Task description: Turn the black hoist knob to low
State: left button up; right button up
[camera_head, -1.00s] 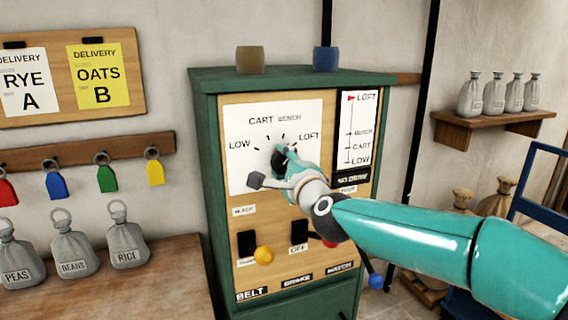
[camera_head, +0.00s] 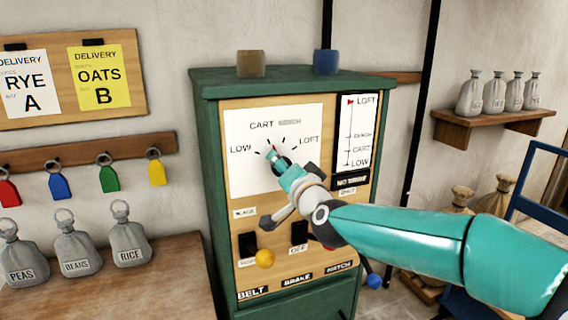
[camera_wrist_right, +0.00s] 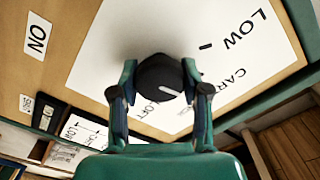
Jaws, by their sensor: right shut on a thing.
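The black hoist knob (camera_wrist_right: 158,76) sits on a white dial plate lettered LOW, CART, BENCH and LOFT. In the right wrist view it is between the two fingers of my right gripper (camera_wrist_right: 160,92), which is shut on it. A white pointer line on the knob points away from LOW, towards the lower right of that view. In the head view my right gripper (camera_head: 277,162) covers most of the knob, at the lower middle of the dial plate (camera_head: 245,175). My left gripper is in neither view.
The dial is on a green cabinet (camera_head: 210,90) with a yellow knob (camera_head: 265,258) and dark switches below. A height chart (camera_head: 358,130) is right of the dial. Two cups stand on top. Tags and labelled sacks are at the left.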

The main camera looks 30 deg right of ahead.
jog(key=n, duration=0.2)
jog(key=n+p, duration=0.1)
jog(key=n, duration=0.2)
jog(key=shift+a+f+n+p, duration=0.15)
jog(key=shift+f+n+p, duration=0.15)
jog(key=shift+n+p, duration=0.1)
jog(key=shift+f+n+p, duration=0.1)
jog(key=shift+n+p, duration=0.4)
jog(key=shift+n, duration=1.4)
jog(key=o, duration=0.9)
jog(key=shift+c, duration=0.2)
jog(key=o, duration=0.3)
jog(key=shift+r, duration=0.2)
jog(key=shift+r, duration=0.1)
